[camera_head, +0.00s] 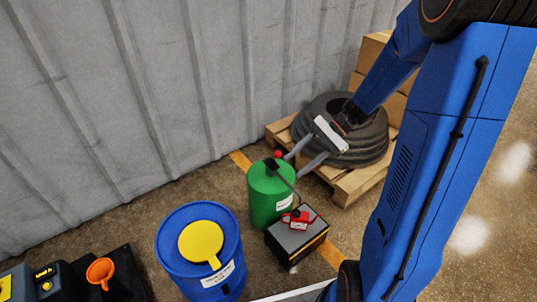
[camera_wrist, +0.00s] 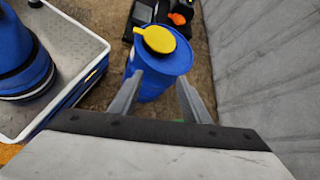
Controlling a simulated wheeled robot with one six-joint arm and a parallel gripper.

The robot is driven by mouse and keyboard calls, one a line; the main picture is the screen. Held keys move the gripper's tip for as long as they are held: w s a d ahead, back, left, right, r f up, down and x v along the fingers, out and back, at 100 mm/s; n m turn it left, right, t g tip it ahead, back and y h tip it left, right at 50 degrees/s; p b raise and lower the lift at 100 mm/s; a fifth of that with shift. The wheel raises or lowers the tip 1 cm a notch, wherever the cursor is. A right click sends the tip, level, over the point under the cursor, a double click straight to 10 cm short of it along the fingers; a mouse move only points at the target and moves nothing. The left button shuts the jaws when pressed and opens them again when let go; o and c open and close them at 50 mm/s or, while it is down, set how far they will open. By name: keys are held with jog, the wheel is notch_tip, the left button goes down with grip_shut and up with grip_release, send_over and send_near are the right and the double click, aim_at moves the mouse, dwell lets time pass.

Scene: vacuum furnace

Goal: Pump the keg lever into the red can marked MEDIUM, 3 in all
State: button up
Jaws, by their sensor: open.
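The green keg (camera_head: 271,198) stands on the floor with a white label on its front. A red ball knob (camera_head: 278,154) shows at its top, by the dark lever (camera_head: 271,163). A thin dark spout (camera_head: 289,184) slopes down from the keg top toward a small red can (camera_head: 300,226) with a white label. The label is too small to read. My gripper (camera_head: 294,166) is open and empty, its fingers just right of the red knob. In the wrist view, its fingers (camera_wrist: 160,76) are spread, and the keg is almost wholly hidden.
The red can rests on a dark box (camera_head: 297,246). A blue drum (camera_head: 201,273) with a yellow lid (camera_head: 201,241) stands left of the keg. A pallet (camera_head: 350,185) with stacked black rings (camera_head: 366,143) is behind right. An orange funnel (camera_head: 100,271) is at lower left. A grey corrugated wall (camera_head: 130,90) closes the back.

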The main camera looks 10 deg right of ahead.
jog(key=w+d+f+m+t+y, duration=0.6)
jog(key=w+d+f+m+t, duration=0.3)
jog(key=w+d+f+m, duration=0.5)
jog(key=f+x, duration=0.1)
jog(key=x, duration=1.8)
jog(key=shift+w+a+f+n, duration=0.25)
jog(key=shift+a+f+n, duration=0.05)
jog(key=shift+f+n, duration=0.1)
jog(key=shift+c, duration=0.6)
grip_shut()
